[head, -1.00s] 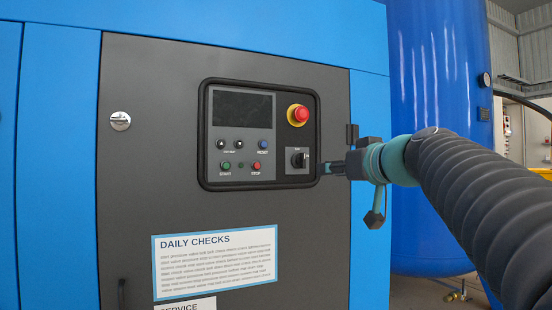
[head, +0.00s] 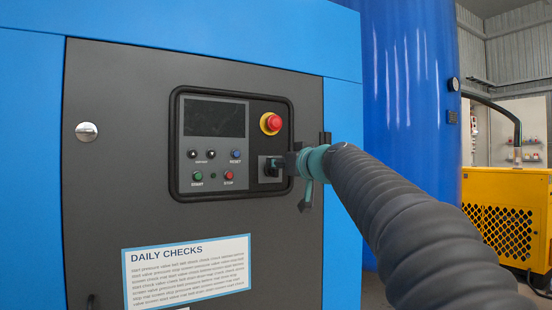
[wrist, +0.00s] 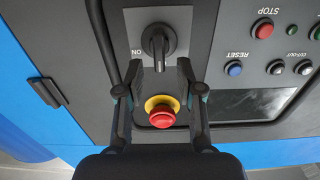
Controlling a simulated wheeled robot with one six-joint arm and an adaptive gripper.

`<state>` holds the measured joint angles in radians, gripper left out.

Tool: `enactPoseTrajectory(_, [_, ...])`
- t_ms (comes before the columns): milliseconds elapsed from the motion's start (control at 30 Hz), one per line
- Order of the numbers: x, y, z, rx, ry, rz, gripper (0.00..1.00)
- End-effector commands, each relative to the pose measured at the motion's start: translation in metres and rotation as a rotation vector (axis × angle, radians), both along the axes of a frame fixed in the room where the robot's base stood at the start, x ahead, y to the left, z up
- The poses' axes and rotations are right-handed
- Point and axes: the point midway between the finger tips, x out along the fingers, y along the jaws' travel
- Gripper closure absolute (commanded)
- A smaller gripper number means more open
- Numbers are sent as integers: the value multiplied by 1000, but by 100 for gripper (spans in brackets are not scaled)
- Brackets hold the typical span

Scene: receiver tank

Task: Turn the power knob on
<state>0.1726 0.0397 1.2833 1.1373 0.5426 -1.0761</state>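The power knob (wrist: 158,42) is a black rotary handle on a light grey plate (wrist: 183,20). In the wrist view its bar points up and down the picture, and the upside-down word ON is at its left. My gripper (wrist: 160,66) is open, one finger to each side of the bar's near end, with gaps visible. In the head view my gripper (head: 280,164) is at the right side of the knob (head: 270,168) and partly covers its plate. Contact cannot be made out.
A red emergency button (head: 271,123) on a yellow ring is just above the knob; in the wrist view it (wrist: 162,115) shows between my fingers. START (head: 198,176) and STOP (head: 229,176) buttons are to the left. A raised black frame (head: 234,91) surrounds the panel.

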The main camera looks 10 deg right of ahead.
Motion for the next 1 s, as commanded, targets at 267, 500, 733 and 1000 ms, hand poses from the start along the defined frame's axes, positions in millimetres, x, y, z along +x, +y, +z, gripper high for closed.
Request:
enactPoseTrajectory(267, [14,5,0,0,-1,-1,64])
enactPoseTrajectory(500, [14,5,0,0,-1,-1,69])
enactPoseTrajectory(733, [14,5,-1,1,0,0,100])
enactPoseTrajectory(1000, [15,3,-3,2,5,0,100])
